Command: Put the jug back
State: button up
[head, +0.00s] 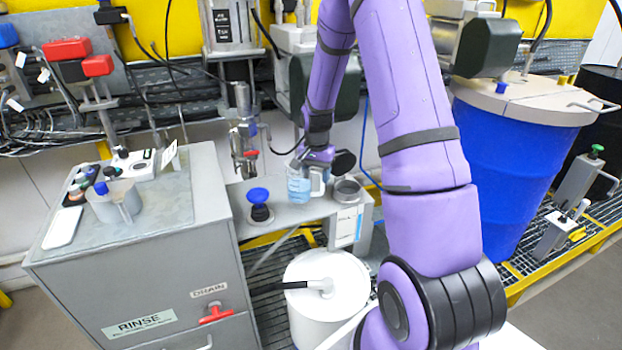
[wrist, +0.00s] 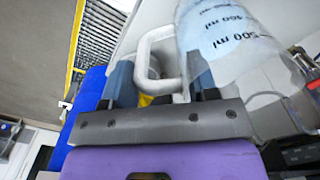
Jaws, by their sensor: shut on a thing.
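A clear jug (head: 299,184) with blue liquid is at the grey ledge, between a blue-topped knob and a round metal cup. My gripper (head: 322,172) is at its handle side, partly hidden by my arm. In the wrist view the jug (wrist: 235,35) shows its ml marks, and its white handle passes between the fingers of my gripper (wrist: 162,82), which is shut on the handle. I cannot tell whether the jug's base touches the ledge. A second clear jug (head: 116,202) stands on the rinse cabinet's top.
The grey ledge (head: 284,216) carries the blue-topped knob (head: 259,203) and the metal cup (head: 347,190). A tap fitting (head: 244,145) hangs left of the held jug. The rinse cabinet (head: 130,270), a white container (head: 327,285) and a blue drum (head: 510,160) stand around.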

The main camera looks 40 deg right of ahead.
jog(key=shift+w+d+f, duration=0.2)
jog(key=shift+w+f, duration=0.45)
jog(key=shift+w+d+f, duration=0.25)
jog(key=shift+w+f, duration=0.35)
jog(key=shift+f, duration=0.05)
jog(key=shift+w+d+f, duration=0.2)
jog(key=shift+w+f, duration=0.45)
jog(key=shift+f, duration=0.1)
jog(key=o, duration=1.4)
